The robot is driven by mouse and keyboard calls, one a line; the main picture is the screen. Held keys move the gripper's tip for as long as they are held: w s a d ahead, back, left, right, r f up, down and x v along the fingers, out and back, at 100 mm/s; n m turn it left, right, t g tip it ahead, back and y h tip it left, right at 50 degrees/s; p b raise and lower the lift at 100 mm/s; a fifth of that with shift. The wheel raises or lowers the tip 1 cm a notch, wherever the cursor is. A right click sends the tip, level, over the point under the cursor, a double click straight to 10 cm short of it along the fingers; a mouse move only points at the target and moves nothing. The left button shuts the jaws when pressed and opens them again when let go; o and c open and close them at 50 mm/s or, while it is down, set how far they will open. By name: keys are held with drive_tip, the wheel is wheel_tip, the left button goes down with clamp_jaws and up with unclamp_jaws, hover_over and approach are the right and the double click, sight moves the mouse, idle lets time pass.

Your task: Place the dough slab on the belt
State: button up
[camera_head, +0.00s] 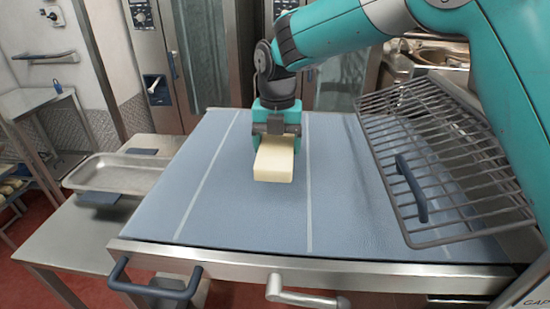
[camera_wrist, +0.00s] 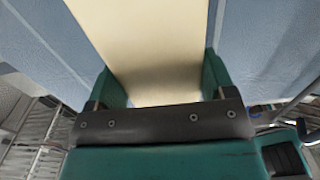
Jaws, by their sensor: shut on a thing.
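The dough slab (camera_head: 274,160) is a pale yellow block over the middle of the blue belt (camera_head: 258,220), between two white lines. My gripper (camera_head: 274,142) is shut on the slab's far end and points down toward the belt. In the wrist view the slab (camera_wrist: 147,40) runs out from between the two teal fingers (camera_wrist: 162,85), with blue belt on both sides. I cannot tell whether the slab's underside touches the belt.
A wire guard (camera_head: 432,150) with a blue handle stands tilted over the belt's right side. A metal tray (camera_head: 115,174) lies on the steel table at the left. A steel rail with a blue handle (camera_head: 155,290) and a metal crank (camera_head: 305,299) edges the front. The belt's left part is clear.

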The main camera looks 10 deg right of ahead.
drive_tip(key=shift+a+f+p, duration=0.1)
drive_tip(key=shift+f+p, duration=0.45)
drive_tip(key=shift+f, duration=1.95)
